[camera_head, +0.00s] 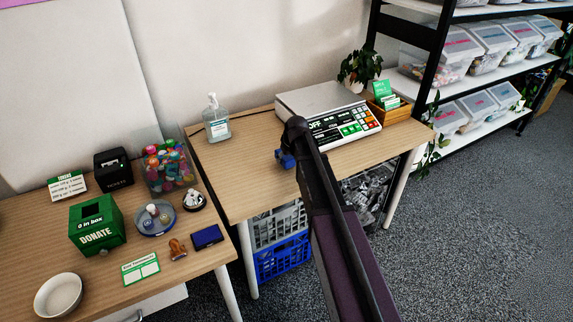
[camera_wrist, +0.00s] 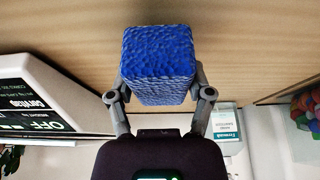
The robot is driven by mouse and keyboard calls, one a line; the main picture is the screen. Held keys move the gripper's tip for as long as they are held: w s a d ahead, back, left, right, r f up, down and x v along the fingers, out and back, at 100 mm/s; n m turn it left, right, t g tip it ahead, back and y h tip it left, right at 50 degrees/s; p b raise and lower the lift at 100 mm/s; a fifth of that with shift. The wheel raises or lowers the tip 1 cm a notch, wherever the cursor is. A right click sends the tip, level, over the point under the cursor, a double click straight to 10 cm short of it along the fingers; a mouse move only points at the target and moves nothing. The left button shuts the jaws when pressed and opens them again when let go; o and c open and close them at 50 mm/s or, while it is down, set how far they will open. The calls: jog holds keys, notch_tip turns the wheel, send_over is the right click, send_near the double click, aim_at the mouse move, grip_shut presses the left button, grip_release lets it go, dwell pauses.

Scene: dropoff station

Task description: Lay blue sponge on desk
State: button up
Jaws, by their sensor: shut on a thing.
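The blue sponge (camera_wrist: 158,65) is a textured blue block in the wrist view, held between the two fingers of my gripper (camera_wrist: 160,90). My gripper is shut on it. In the head view the sponge (camera_head: 286,159) shows as a small blue piece at the left of my arm's end, over the right desk (camera_head: 240,170). My arm hides part of it. I cannot tell whether the sponge touches the wooden desk top.
A scale (camera_head: 320,108) stands right of the sponge, and a sanitizer bottle (camera_head: 217,122) stands at its left. Desk space between them is clear. A left table holds a green donation box (camera_head: 97,228), a jar of colourful things (camera_head: 168,168) and a bowl (camera_head: 58,296).

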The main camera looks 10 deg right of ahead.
jog(key=shift+f+b, duration=0.5)
jog(key=shift+f, duration=0.35)
jog(key=shift+f, duration=0.15)
jog(key=o, duration=1)
jog(key=shift+r, duration=0.2)
jog(key=p+v, duration=1.1)
jog(key=v, duration=0.1)
jog(key=shift+w, duration=0.1)
dwell(0.3)
